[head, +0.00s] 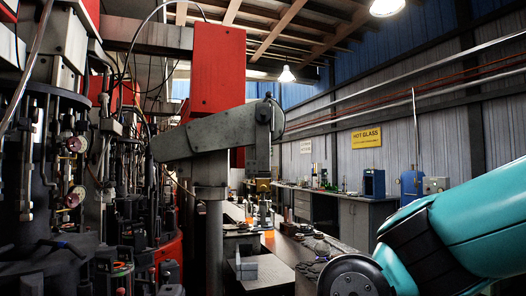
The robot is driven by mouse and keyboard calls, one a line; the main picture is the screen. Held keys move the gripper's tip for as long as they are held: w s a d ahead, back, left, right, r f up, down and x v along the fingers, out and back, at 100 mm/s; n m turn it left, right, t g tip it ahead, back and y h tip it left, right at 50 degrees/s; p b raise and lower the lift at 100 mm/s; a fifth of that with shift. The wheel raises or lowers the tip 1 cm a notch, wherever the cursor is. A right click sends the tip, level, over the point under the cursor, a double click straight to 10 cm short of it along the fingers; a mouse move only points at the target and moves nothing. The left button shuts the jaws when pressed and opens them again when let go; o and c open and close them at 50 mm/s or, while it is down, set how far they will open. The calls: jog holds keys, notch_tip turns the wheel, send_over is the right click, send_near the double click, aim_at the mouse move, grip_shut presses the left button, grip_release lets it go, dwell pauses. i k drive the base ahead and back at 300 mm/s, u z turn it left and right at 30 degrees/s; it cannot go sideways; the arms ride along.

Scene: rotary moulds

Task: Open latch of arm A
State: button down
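A grey metal machine arm (215,132) stands in the middle of the head view, on a grey post below a red box. Its right end bends down towards a small brass-coloured part (262,185). No label shows which arm is arm A, and I cannot make out its latch. A teal and black robot arm link, mine, fills the lower right. My gripper is outside the view, so its state and its distance from the machine do not show.
Dark machinery with valves and hoses (75,170) crowds the left. A workbench (355,217) with tools runs along the right wall, under a yellow "HOT GLASS" sign (366,138).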

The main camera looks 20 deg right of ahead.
aim_at(262, 183)
jog(key=z, duration=0.25)
jog(key=i, duration=1.3)
jog(key=u, duration=0.15)
